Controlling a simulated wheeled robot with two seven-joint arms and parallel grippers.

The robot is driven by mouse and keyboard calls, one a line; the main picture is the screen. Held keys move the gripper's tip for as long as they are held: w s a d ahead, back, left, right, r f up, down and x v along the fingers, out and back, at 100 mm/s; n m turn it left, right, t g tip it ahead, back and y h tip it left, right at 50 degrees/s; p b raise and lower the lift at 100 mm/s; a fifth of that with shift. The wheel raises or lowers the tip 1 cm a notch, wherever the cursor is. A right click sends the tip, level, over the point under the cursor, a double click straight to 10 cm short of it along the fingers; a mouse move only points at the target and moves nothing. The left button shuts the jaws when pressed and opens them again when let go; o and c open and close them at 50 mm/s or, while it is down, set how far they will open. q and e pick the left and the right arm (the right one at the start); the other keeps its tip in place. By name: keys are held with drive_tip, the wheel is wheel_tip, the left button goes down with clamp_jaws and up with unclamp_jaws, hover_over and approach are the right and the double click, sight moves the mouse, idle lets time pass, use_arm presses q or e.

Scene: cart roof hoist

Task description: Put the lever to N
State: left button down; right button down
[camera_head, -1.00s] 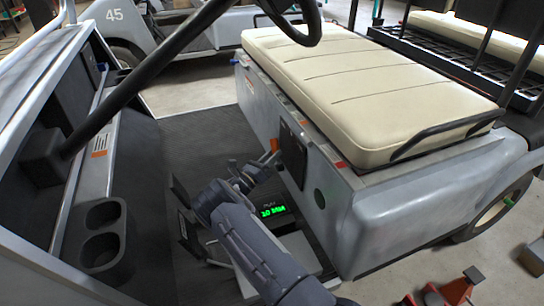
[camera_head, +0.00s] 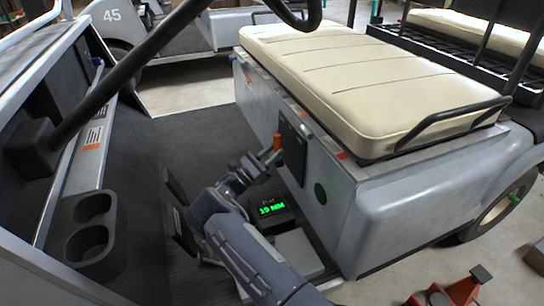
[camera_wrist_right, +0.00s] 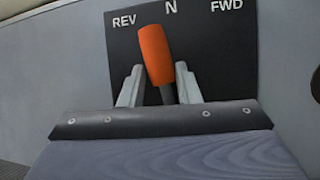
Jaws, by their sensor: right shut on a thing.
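The lever (camera_wrist_right: 155,54) has an orange grip on a dark stem and stands in front of a black panel (camera_wrist_right: 215,62) marked REV, N and FWD. In the wrist view its top leans a little left of the N, between REV and N. In the head view the orange lever (camera_head: 277,142) shows at the black panel (camera_head: 293,146) on the seat base's side. My right gripper (camera_head: 262,161) is at the lever, shut on it below the orange grip. Its two fingers (camera_wrist_right: 163,88) flank the stem, and the gripper body hides the lever's lower end. My left gripper is not in view.
A small box with a green display (camera_head: 272,209) sits on the cart floor below my right arm. The cream seat (camera_head: 345,75) is above the panel. The steering wheel (camera_head: 297,22) and its column cross the upper left. Cup holders (camera_head: 92,238) are at left.

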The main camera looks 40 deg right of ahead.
drive_tip(key=shift+s+a+m+g, duration=0.1)
drive_tip(key=shift+s+m+g, duration=0.1)
drive_tip(key=shift+m+g, duration=0.5)
drive_tip(key=shift+s+a+m+g, duration=0.15)
drive_tip(key=shift+m+g, duration=0.25)
drive_tip(key=shift+m, duration=0.6)
drive_tip(key=shift+d+r, duration=0.1)
drive_tip(key=c, duration=1.1)
unclamp_jaws()
drive_tip(key=p+v, duration=0.1)
drive_tip(key=v, duration=0.7)
drive_tip(key=shift+d, duration=0.1)
